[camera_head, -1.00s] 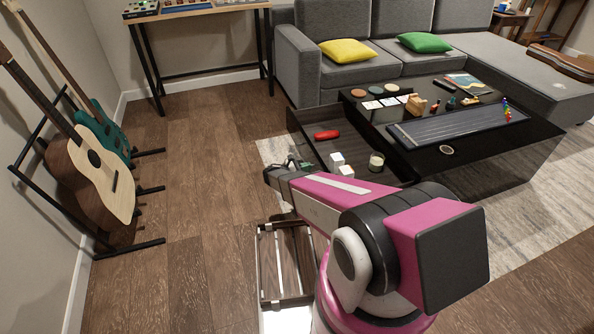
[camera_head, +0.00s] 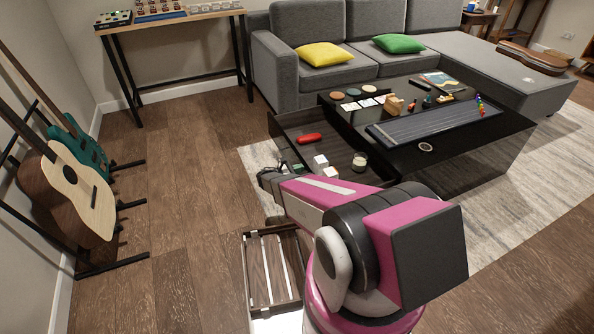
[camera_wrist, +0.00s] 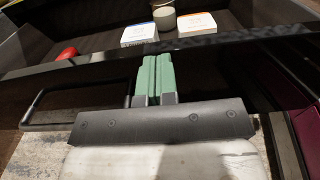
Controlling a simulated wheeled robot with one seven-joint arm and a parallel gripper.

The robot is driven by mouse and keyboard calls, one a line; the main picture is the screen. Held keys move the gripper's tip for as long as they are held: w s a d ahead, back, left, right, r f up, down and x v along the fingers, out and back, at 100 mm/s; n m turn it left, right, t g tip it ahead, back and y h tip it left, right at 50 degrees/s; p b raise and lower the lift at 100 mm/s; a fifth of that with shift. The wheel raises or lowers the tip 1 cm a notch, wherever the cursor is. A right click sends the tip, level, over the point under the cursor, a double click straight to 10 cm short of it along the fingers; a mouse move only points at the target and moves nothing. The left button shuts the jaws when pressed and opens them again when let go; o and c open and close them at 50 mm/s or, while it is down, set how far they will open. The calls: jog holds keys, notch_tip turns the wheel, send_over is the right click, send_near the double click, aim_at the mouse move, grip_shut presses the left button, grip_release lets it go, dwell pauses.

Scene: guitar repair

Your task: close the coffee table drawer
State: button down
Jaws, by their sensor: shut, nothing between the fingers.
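The coffee table drawer (camera_head: 345,135) stands open at the left side of the dark coffee table (camera_head: 455,160). In the wrist view its dark front panel (camera_wrist: 225,75) crosses the picture, with a black bar handle (camera_wrist: 75,103) to the left of my fingers. My gripper (camera_wrist: 155,60) is shut and empty, its two green fingers side by side. They overlap the front panel, right of the handle; I cannot tell whether they touch it. In the head view my arm reaches to the drawer's near left side and hides part of its front.
In the drawer lie a red object (camera_head: 309,138), white boxes (camera_head: 321,162) and a candle (camera_head: 360,161). A slatted wooden crate (camera_head: 274,268) is on the floor beside my base. Guitars (camera_head: 75,195) stand at the left wall. The floor between is clear.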

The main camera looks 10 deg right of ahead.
jog(key=w+d, duration=0.3)
jog(key=d, duration=1.2)
jog(key=w+d, duration=0.3)
jog(key=d, duration=1.3)
jog(key=shift+d, duration=0.15)
jog(key=shift+w, duration=0.1)
